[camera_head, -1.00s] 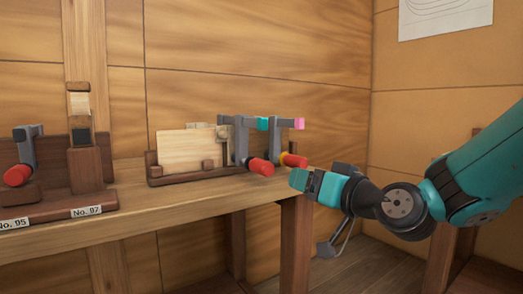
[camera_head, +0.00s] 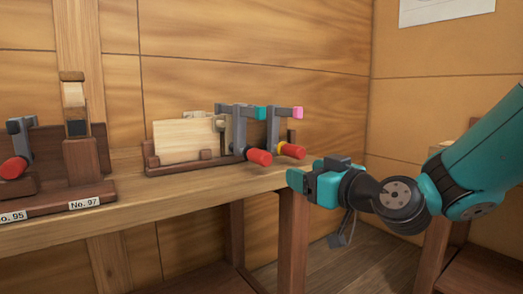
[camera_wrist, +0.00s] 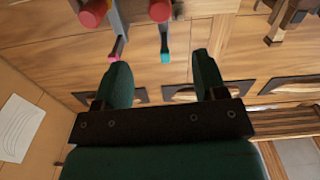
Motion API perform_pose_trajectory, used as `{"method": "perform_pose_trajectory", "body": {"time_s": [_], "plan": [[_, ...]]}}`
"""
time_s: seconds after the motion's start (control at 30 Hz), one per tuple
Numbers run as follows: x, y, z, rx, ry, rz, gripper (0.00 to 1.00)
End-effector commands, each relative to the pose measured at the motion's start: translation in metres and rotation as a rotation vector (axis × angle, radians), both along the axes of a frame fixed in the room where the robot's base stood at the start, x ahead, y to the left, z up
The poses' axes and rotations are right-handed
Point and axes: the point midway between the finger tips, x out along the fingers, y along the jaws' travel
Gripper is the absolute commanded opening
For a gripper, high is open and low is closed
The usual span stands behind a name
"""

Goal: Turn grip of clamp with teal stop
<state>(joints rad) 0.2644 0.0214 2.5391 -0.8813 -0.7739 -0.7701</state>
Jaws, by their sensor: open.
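The clamp with the teal stop (camera_head: 260,113) stands at the right part of a wooden rack on the bench. Its grey frame is upright and its red grip (camera_head: 259,157) points toward me. In the wrist view its teal stop (camera_wrist: 165,56) appears between my fingers, with a red grip (camera_wrist: 160,10) at the top edge. My gripper (camera_head: 297,181) is open and empty, in front of the bench edge, right of and lower than the grip, apart from it. The wrist view shows both dark green fingers (camera_wrist: 160,72) spread with nothing between them.
A second clamp with a pink stop (camera_head: 298,113) and a red grip (camera_head: 293,151) with a yellow collar stands close on the right. Light boards (camera_head: 185,140) sit in the rack. Another clamp with a red grip (camera_head: 13,168) is at far left, by label No. 95.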

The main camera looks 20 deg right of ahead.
Motion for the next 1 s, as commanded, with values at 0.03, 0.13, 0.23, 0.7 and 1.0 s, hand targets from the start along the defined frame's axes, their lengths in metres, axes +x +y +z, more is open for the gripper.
{"method": "perform_pose_trajectory", "body": {"time_s": [0.03, 0.13, 0.23, 0.7, 1.0], "plan": [[0.005, 0.002, 0.007, 0.003, 0.009, 0.001, 0.65], [0.013, 0.005, 0.005, 0.003, 0.012, -0.004, 0.65], [0.034, 0.013, 0.004, 0.001, 0.008, 0.0, 0.65], [0.129, 0.042, 0.002, 0.001, 0.003, -0.005, 0.65], [0.15, 0.048, -0.001, 0.003, 0.005, -0.006, 0.65]]}}
